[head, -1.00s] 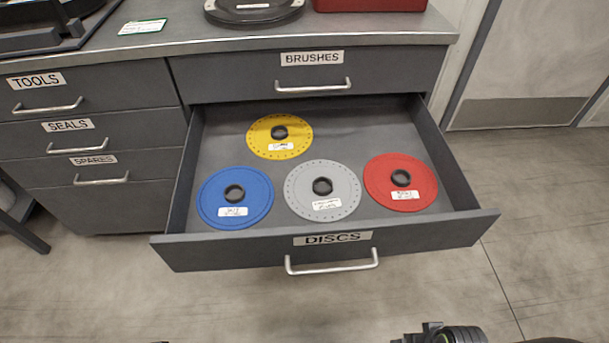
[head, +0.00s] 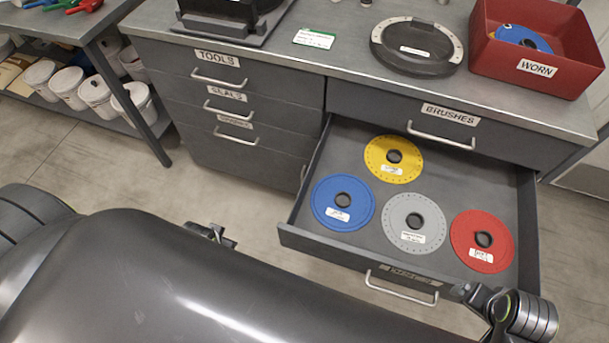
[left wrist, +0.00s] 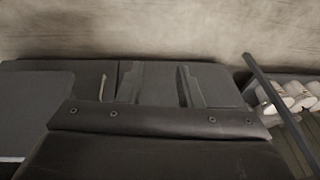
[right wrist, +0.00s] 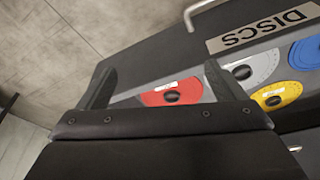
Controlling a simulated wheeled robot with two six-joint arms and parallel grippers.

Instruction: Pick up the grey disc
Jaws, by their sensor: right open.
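The grey disc (head: 407,238) lies flat in the open DISCS drawer (head: 350,252), between the blue disc (head: 328,212) and the red disc (head: 467,243). The yellow disc (head: 380,168) lies behind them. My right gripper (head: 470,293) is open and empty at the drawer's front right. In the right wrist view its fingers (right wrist: 162,80) are spread, with the red disc (right wrist: 157,97) seen between them and the grey disc (right wrist: 262,66) partly behind one finger. My left gripper (left wrist: 160,84) has its fingers apart with nothing between them, away from the drawer.
The BRUSHES drawer (head: 385,112) above is shut. The worktop holds a dark round plate (head: 400,62), a green-and-white card (head: 314,39) and a red WORN bin (head: 490,65) with discs inside. White buckets (head: 95,92) stand under a table at the left. My left arm covers the lower picture.

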